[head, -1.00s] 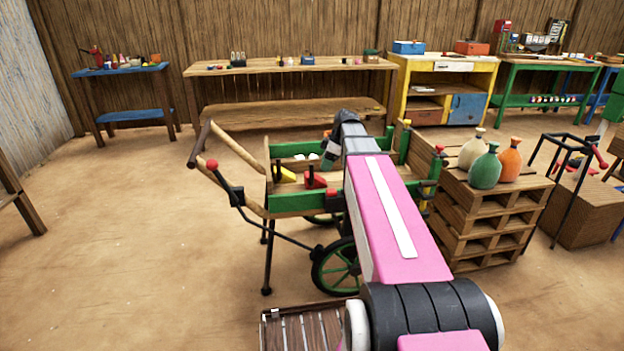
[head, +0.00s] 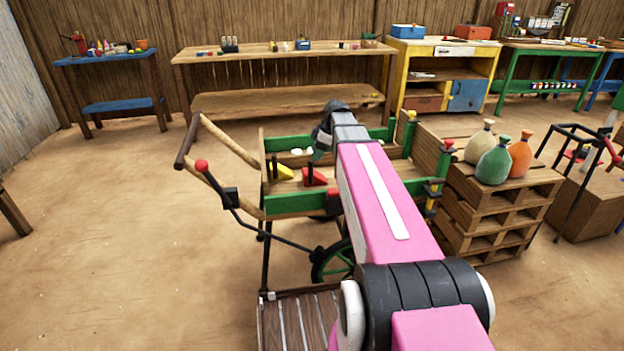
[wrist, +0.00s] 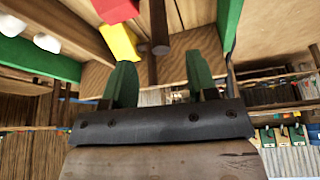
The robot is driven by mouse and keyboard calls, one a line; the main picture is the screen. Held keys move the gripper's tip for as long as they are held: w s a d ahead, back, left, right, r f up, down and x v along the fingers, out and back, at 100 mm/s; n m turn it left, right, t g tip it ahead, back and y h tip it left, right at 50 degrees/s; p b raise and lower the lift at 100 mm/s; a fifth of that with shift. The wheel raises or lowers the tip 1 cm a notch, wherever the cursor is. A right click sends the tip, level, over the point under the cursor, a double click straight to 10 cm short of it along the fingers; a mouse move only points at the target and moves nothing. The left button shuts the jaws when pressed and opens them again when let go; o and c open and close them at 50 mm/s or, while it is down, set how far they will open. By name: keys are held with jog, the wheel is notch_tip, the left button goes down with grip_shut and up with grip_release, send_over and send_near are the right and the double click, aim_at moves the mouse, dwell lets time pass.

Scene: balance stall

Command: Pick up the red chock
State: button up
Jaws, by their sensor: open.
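The red chock (head: 315,178) is a small red wedge with a dark upright piece. It sits inside the green-sided wooden cart (head: 290,204), beside a yellow wedge (head: 282,172). In the wrist view the red chock (wrist: 116,10) is cut off by the top edge, just beyond the yellow wedge (wrist: 119,42). My gripper (wrist: 160,80) is open, its two green fingers apart with nothing held between them. In the head view my arm reaches over the cart and partly covers it; the gripper's fingertips are hard to make out there.
A dark rod (wrist: 158,28) stands close in front of the fingers. White round items (head: 297,152) lie in the cart's far part. Stacked pallets (head: 490,215) with three sacks stand right of the cart.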

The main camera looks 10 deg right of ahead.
send_over(311, 178)
jog(key=w, duration=0.1)
jog(key=shift+f, duration=3)
grip_shut()
